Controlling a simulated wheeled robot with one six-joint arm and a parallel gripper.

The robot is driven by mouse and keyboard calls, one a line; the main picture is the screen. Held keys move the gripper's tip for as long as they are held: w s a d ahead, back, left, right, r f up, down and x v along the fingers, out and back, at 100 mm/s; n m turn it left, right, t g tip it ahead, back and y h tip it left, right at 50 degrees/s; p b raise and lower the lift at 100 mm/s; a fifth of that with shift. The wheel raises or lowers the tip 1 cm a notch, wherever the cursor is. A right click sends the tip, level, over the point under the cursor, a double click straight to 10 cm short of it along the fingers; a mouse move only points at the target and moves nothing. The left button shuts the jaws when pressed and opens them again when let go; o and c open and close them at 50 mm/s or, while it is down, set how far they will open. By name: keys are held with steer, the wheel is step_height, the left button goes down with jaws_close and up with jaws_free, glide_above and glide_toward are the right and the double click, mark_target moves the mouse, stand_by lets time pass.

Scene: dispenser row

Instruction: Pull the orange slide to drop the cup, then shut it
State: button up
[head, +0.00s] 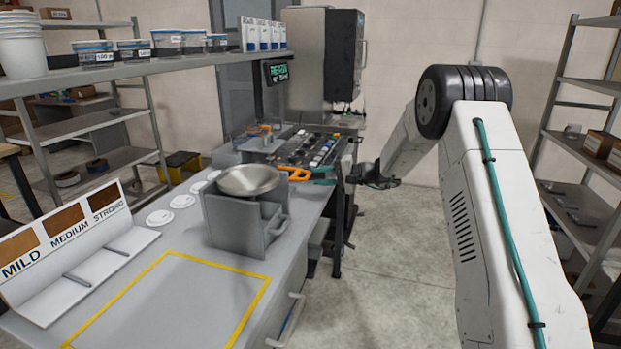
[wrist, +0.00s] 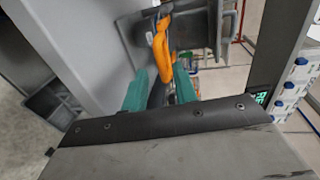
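The orange slide (head: 293,172) sticks out to the right from behind a grey housing in the head view. In the wrist view the orange slide (wrist: 161,50) shows as a bent handle in front of grey dispenser parts (wrist: 200,28). My gripper (head: 321,175) is at the handle's outer end, its two teal fingers apart. In the wrist view my gripper (wrist: 160,88) has a finger on each side of a gap, with the orange end near the right finger. I cannot tell whether they touch. No cup shows in the dispenser.
A grey housing with a metal bowl (head: 248,180) on top stands on the counter near the slide. A yellow-outlined area (head: 180,300) on the counter is bare. Stacked white cups (head: 22,50) stand on the upper left shelf. Floor right of the counter is clear.

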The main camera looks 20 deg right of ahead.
steer(key=shift+v, duration=1.55)
steer(key=s+a+f+g+h, duration=0.1)
steer(key=s+a+g, duration=0.25)
steer(key=s, duration=0.45)
steer(key=s+a+f+g+h, duration=0.15)
steer(key=s+g, duration=0.25)
steer(key=s, duration=0.4)
steer(key=s+a+r+n+h, duration=0.1)
steer(key=s+r+n+h, duration=0.1)
steer(key=s, duration=1)
steer(key=s+r+n+h, duration=0.2)
steer(key=s+r+h, duration=0.3)
steer(key=s, duration=0.8)
steer(key=s+a+r+n+h, duration=0.1)
steer(key=s+r+n+h, duration=0.2)
steer(key=s, duration=1)
step_height(320, 180, up, 2)
steer(key=shift+a+r, duration=0.25)
steer(key=shift+a, duration=0.1)
